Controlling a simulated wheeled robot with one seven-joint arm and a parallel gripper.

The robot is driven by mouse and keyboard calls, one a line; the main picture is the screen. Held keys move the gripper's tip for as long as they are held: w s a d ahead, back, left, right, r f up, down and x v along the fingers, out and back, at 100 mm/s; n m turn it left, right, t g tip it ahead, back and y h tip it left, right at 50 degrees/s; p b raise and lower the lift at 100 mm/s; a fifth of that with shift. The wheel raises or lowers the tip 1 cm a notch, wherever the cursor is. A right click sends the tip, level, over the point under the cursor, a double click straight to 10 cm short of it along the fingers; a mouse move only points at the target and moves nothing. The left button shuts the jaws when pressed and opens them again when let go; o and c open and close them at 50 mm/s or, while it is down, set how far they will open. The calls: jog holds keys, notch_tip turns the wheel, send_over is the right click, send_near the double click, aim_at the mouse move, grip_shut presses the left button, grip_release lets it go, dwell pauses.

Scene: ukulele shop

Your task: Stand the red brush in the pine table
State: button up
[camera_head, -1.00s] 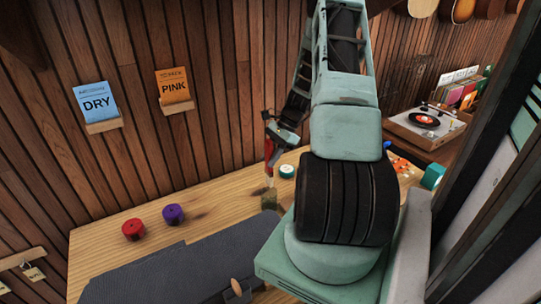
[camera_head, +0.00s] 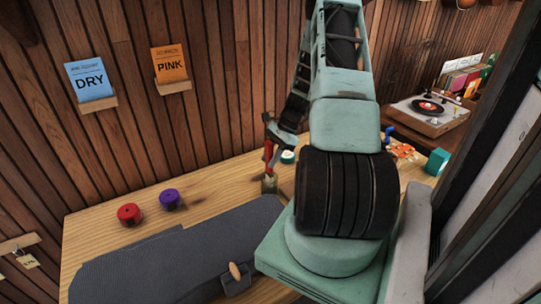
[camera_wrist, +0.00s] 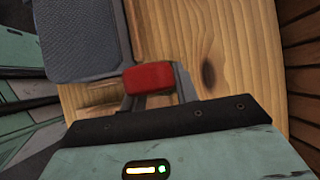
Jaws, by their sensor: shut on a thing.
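My gripper (camera_head: 272,138) is shut on the red brush (camera_head: 268,158), above the far part of the pine table (camera_head: 95,228). The brush hangs roughly upright with its pale lower end down. That end meets or overlaps a small greenish-brown pot-like thing (camera_head: 270,186) on the table; I cannot tell whether it is inside. In the wrist view the red end of the brush (camera_wrist: 149,78) shows between my fingers, with the table's wood (camera_wrist: 225,50) beyond. The brush's lower end is hidden there.
A red round pot (camera_head: 129,214) and a purple one (camera_head: 169,199) stand at the left. A grey mat (camera_head: 150,262) covers the front. A white-and-green round thing (camera_head: 288,156) is close behind the brush. A turntable (camera_head: 428,112) stands at the back right.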

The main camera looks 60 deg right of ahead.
jog(key=shift+f, duration=0.5)
jog(key=o, duration=1.1)
jog(key=shift+d+r, duration=0.1)
jog(key=b+v, duration=0.4)
jog(key=v, duration=1.3)
jog(key=shift+s, duration=0.2)
